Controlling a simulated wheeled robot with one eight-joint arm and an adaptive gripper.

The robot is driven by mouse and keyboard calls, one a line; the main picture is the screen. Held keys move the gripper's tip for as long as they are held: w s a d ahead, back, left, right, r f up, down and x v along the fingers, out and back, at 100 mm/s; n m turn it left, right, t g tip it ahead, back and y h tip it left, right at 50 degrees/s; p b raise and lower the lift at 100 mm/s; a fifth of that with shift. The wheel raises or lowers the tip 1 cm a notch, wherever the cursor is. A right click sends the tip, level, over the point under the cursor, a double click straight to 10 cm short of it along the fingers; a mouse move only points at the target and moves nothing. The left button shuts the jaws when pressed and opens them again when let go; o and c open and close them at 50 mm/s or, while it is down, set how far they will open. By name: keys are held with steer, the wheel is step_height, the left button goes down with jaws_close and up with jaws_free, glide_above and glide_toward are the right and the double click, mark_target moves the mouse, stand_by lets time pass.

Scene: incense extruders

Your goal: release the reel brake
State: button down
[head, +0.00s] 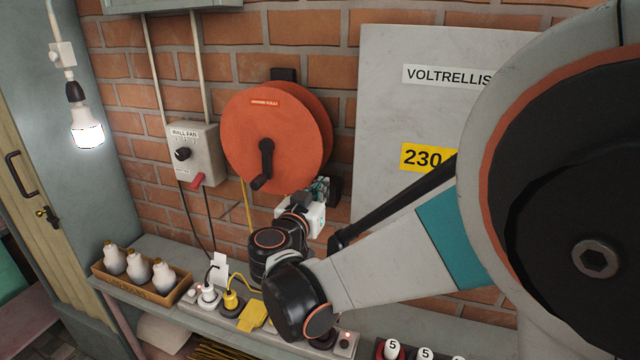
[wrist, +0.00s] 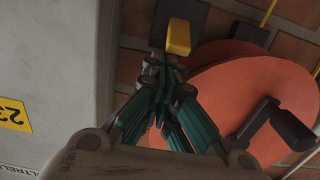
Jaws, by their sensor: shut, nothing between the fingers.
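The orange cable reel (head: 270,125) hangs on the brick wall with a black crank handle (head: 264,163) at its front. It also fills the right side of the wrist view (wrist: 235,82). A yellow lever (wrist: 178,37) sits on a dark mount (wrist: 190,12) beside the reel's edge; it looks like the brake, but I see no label. My gripper (wrist: 165,78) is shut and empty, its tips close to the lever; I cannot tell whether they touch it. In the head view my gripper (head: 322,186) is just below right of the reel, and the lever is hidden.
A wall fan switch box (head: 194,152) with a red lever is left of the reel. A grey cabinet (head: 385,110) stands right of it. Below, a shelf holds a power strip with plugs and a wooden tray (head: 135,288) of bulbs. A lit bulb (head: 87,128) hangs at left.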

steer(key=shift+s+a+f+t+b, duration=0.15)
steer(key=shift+f+t+b, duration=0.25)
steer(key=shift+b, duration=0.5)
steer(key=f+b, duration=0.1)
steer(key=b, duration=0.1)
steer(key=s+f+t+b, duration=0.1)
steer(key=b, duration=0.1)
steer(key=shift+s+a+f+h, duration=0.15)
steer(key=shift+s+f+h, duration=0.05)
steer(key=shift+f+h, duration=0.2)
